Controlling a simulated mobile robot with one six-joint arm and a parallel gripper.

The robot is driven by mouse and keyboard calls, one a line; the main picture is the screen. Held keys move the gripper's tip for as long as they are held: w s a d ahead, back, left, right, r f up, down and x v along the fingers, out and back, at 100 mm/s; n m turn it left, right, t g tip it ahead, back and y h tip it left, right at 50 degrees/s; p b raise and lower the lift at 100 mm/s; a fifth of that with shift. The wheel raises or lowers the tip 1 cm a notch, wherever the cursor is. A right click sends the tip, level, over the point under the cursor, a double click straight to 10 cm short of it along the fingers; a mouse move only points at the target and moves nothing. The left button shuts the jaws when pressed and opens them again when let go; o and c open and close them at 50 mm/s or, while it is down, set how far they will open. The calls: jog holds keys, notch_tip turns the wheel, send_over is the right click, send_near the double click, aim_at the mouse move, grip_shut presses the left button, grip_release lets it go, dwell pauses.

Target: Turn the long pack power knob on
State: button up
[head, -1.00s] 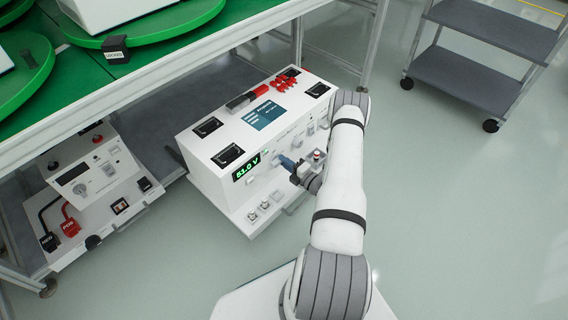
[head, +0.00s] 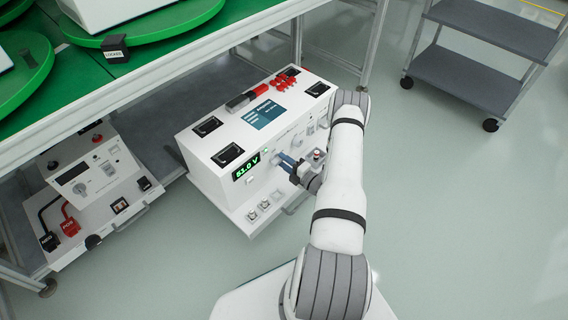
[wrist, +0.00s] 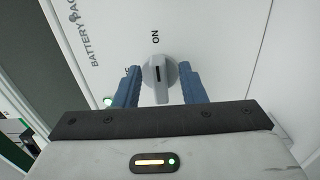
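The long white pack (head: 205,165) stands at the lower shelf edge. Its green display (head: 246,166) reads 51.0 V and is lit. The grey power knob (wrist: 158,72) is in the middle of the wrist view, with a dark mark on its raised grip. The word ON is printed on the panel beyond the knob. Another short label at its left is partly hidden by a finger. My gripper (wrist: 160,87) has its two blue fingers on either side of the knob. Gaps show between the fingers and the raised grip. In the head view my gripper (head: 285,163) is at the pack's front panel.
A smaller white unit (head: 100,180) with red and black plugs stands to the left. The green-topped line table (head: 150,62) overhangs the pack. A grey cart (head: 470,75) stands at back right. Floor at right is clear.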

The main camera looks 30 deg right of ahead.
jog(key=p+v, duration=0.2)
jog(key=v, duration=0.5)
jog(key=shift+s+d, duration=0.15)
jog(key=shift+s, duration=0.2)
